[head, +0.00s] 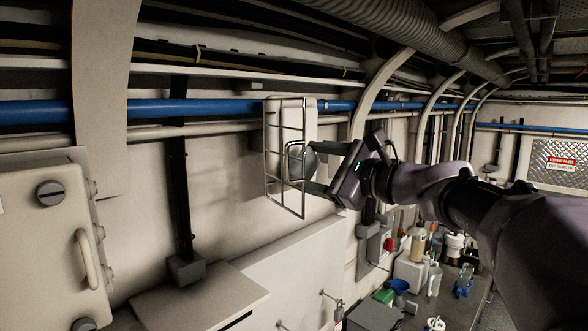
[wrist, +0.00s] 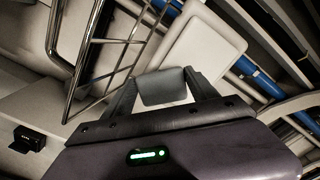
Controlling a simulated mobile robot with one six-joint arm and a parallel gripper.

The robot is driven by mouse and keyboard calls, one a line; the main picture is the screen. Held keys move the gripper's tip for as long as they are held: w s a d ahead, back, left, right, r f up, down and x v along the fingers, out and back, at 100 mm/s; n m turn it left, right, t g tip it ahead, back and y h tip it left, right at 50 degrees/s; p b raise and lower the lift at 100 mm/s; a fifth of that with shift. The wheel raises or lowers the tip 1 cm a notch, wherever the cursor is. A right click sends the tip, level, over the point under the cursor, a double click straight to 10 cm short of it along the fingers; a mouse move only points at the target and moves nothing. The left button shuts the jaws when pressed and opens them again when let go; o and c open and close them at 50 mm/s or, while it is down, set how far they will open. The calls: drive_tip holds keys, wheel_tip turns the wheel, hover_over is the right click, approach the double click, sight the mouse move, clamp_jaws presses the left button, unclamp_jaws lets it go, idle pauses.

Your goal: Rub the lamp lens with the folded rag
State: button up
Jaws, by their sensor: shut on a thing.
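The lamp (head: 308,122) is a pale rounded box on the wall at centre in the head view. Its pale lens face (wrist: 205,48) shows at upper middle in the wrist view. A wire guard (head: 284,190) stands out from the lamp; in the wrist view the guard (wrist: 97,41) is left of the lens, seemingly swung aside. My gripper (head: 318,172) is shut on the grey folded rag (head: 311,158), to the right of the guard bars. In the wrist view the rag (wrist: 163,88) is between the fingers, close to the lens. I cannot tell whether it touches.
A blue pipe (head: 210,109) runs along the wall behind the lamp. A pale cabinet (head: 45,240) with a handle stands at left. A bench with bottles (head: 417,245), a blue funnel (head: 399,286) and a green box (head: 384,295) is below right. Wall ribs curve overhead.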

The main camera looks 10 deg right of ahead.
drive_tip(key=shift+b+v, duration=0.3)
drive_tip(key=shift+v, duration=1.1)
drive_tip(key=b+v, duration=0.1)
drive_tip(key=v, duration=0.2)
